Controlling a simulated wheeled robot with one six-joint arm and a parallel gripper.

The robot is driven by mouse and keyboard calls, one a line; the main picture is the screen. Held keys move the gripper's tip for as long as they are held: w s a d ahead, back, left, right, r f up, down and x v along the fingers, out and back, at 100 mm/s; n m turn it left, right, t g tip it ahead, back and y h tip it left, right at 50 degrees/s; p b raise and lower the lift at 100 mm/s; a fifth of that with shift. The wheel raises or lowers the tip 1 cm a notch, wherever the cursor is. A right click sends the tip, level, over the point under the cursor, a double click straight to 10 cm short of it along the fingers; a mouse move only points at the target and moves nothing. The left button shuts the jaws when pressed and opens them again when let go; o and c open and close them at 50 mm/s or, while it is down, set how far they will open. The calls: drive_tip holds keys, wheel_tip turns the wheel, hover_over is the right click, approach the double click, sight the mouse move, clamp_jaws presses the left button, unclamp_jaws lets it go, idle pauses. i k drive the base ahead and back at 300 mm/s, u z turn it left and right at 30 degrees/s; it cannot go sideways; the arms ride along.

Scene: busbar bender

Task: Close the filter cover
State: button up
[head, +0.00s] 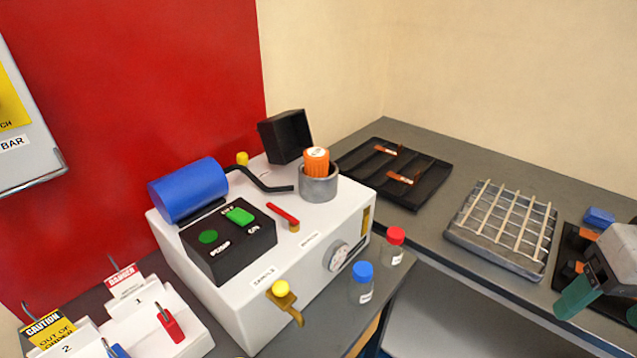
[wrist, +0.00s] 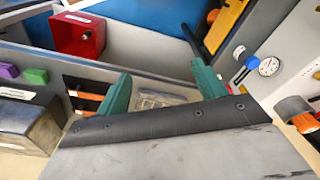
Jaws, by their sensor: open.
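The filter cover looks to be the black box-like lid (head: 286,136), standing raised and tilted at the back of the white machine (head: 290,265). In front of it an orange ribbed filter (head: 316,163) stands upright in a grey round cup (head: 319,188), its top showing above the rim. My gripper (head: 603,308) is at the far right of the head view, well away from the cover. Its green fingers are apart with nothing between them; they also show in the wrist view (wrist: 163,88). I cannot make out the cover in the wrist view.
A blue cylinder (head: 188,190), a black pump box (head: 228,242) and a red-handled lever (head: 284,216) sit on the machine. Bottles with red (head: 396,236) and blue (head: 362,272) caps stand before it. A black tray (head: 425,196) and wire-topped tray (head: 470,245) lie right.

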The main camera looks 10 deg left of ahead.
sight(285, 137)
drive_tip(key=u, duration=2.6)
drive_tip(key=k, duration=0.45)
drive_tip(key=z, duration=1.35)
drive_tip(key=i, duration=0.5)
